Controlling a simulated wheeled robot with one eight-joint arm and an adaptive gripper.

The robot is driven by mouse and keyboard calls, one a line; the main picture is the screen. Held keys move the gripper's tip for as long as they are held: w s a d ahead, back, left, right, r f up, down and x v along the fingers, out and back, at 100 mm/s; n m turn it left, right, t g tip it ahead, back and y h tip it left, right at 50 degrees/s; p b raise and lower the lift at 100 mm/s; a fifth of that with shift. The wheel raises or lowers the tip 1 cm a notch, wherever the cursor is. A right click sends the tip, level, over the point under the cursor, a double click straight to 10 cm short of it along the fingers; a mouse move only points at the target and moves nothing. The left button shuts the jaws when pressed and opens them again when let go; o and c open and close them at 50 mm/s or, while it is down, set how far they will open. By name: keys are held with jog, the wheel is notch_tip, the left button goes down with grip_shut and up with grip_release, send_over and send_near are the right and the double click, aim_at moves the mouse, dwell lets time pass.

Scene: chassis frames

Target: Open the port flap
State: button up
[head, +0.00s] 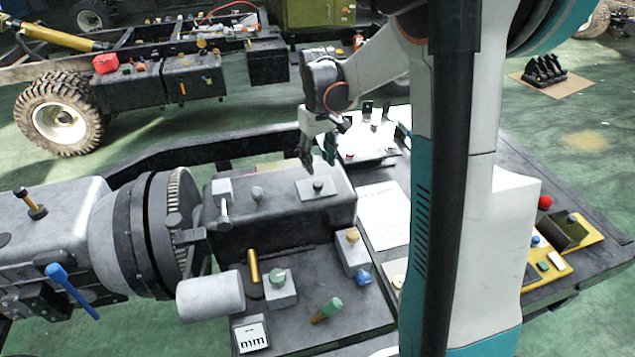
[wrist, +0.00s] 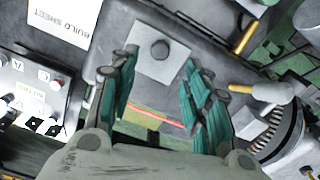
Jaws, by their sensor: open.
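A light square plate with a dark round knob (head: 318,187) lies on top of a grey box-shaped housing (head: 275,228) in the head view. It may be the port flap, lying flat and closed, but no label confirms this. The plate (wrist: 176,66) also shows in the wrist view, just beyond my fingertips. My gripper (head: 319,160) is open above the back of the housing, its green-padded fingers pointing down. In the wrist view my gripper (wrist: 158,62) has its fingers spread on either side, with nothing between them touching the pads.
A large drum (head: 140,240) is farther left. A white sheet (head: 383,213) and a yellow-based fixture (head: 567,250) lie to the right.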

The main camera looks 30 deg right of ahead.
aim_at(318, 183)
notch_tip(318, 183, down, 8)
jog(key=shift+f+b, duration=0.1)
jog(key=shift+b, duration=0.9)
grip_shut()
